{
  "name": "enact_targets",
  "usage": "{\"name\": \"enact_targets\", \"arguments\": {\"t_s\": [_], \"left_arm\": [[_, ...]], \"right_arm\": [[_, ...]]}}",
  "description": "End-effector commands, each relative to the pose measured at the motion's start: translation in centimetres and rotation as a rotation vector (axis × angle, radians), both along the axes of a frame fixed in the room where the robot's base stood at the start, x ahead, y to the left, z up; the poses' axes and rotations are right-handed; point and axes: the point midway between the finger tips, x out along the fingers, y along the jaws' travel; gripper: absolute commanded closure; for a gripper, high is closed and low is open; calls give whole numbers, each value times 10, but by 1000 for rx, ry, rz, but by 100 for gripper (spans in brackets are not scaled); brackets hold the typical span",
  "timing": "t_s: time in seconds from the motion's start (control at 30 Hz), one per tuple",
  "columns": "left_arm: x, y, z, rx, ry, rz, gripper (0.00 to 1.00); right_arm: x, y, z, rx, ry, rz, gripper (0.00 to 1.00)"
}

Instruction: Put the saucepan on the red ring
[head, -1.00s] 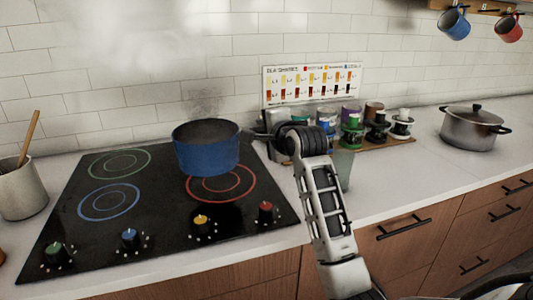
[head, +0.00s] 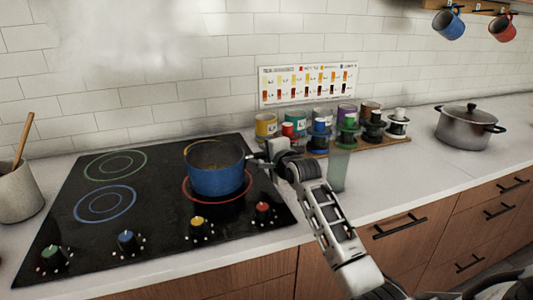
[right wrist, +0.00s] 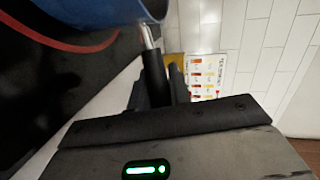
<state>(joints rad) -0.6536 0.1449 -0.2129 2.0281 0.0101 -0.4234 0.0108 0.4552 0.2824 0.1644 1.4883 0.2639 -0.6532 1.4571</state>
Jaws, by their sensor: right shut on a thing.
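The blue saucepan (head: 216,175) is upright over the red ring (head: 185,198) on the black cooktop, with the ring's red line showing around its base. I cannot tell for certain whether its bottom touches the glass. My right gripper (head: 263,156) is shut on the saucepan's handle, on the pan's right side. In the right wrist view the dark handle (right wrist: 153,75) lies between my fingers, and the blue pan wall (right wrist: 85,10) and a red ring line (right wrist: 50,40) show at upper left. My left gripper is out of view.
The cooktop (head: 150,165) also has green (head: 115,166) and blue (head: 105,204) rings, both empty, and several knobs in front. Coloured jars (head: 320,128) stand behind my arm, beside a translucent cup (head: 339,170). A lidded pot (head: 468,127) stands at right, a utensil crock (head: 18,190) at left.

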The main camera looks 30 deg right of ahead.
Motion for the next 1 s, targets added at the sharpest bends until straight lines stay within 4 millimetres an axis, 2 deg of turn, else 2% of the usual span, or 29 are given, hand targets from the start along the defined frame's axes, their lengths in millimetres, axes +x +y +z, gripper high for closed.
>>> {"name": "enact_targets", "arguments": {"t_s": [0.03, 0.13, 0.17, 0.23, 0.57, 0.67, 0.77, 1.0], "left_arm": [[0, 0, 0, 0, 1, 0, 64], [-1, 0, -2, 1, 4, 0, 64], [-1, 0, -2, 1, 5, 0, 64], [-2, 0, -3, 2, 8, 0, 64], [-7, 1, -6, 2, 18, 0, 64], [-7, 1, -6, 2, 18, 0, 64], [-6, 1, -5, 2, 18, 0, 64], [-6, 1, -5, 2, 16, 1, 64]], "right_arm": [[1, 0, 5, 3, -12, -1, 100], [1, 0, 3, 4, -11, -1, 100], [0, 0, -2, 1, 0, 0, 78], [0, 0, -2, 0, 0, 0, 59], [0, 0, 1, -1, -1, 0, 59], [-7, 2, 2, 0, 0, 1, 59], [-22, 4, 5, 0, 0, 1, 59], [-70, 12, 17, 1, -1, 1, 59]]}}
